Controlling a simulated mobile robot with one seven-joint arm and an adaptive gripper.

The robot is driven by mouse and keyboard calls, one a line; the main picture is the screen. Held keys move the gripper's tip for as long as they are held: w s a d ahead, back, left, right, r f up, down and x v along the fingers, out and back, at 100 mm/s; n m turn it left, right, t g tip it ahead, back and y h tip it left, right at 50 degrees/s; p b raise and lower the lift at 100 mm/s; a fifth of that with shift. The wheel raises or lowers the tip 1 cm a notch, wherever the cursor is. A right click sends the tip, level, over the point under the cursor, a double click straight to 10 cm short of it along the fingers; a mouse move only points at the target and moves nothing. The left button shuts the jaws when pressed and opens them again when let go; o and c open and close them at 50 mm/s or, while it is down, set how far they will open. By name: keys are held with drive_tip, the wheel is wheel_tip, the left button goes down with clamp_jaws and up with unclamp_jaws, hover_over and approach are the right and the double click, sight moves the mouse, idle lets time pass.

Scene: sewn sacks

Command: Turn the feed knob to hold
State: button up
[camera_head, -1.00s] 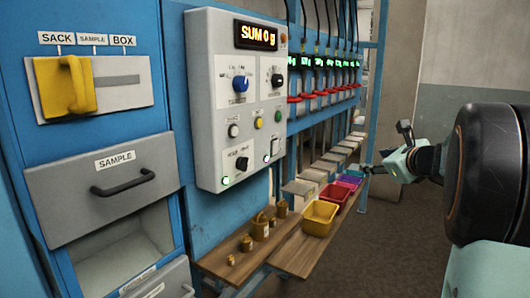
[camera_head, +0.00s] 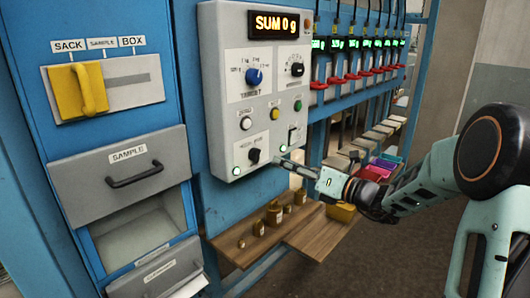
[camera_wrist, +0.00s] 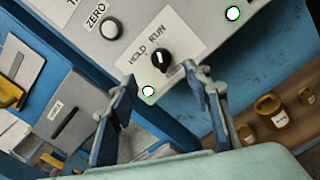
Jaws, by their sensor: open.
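The feed knob is a small black knob (camera_head: 254,156) low on the grey control panel (camera_head: 230,110). In the wrist view the knob (camera_wrist: 161,60) sits on a white plate labelled HOLD and RUN. It carries a light mark, but I cannot tell surely which label it points to. My gripper (camera_head: 281,163) is just right of the knob in the head view. In the wrist view my gripper (camera_wrist: 160,82) is open and empty, its two blue-grey fingers on either side below the knob, apparently not touching it.
A lit green lamp (camera_wrist: 148,90) is close below the knob, between the fingers. A ZERO button (camera_wrist: 112,28) is up to the left. A wooden shelf (camera_head: 235,245) with several brass weights (camera_head: 274,212) lies below the panel.

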sight(260, 154)
drive_tip(key=p+x, duration=0.1)
drive_tip(key=x, duration=0.9)
drive_tip(key=shift+f, duration=0.1)
drive_tip(key=c, duration=1.2)
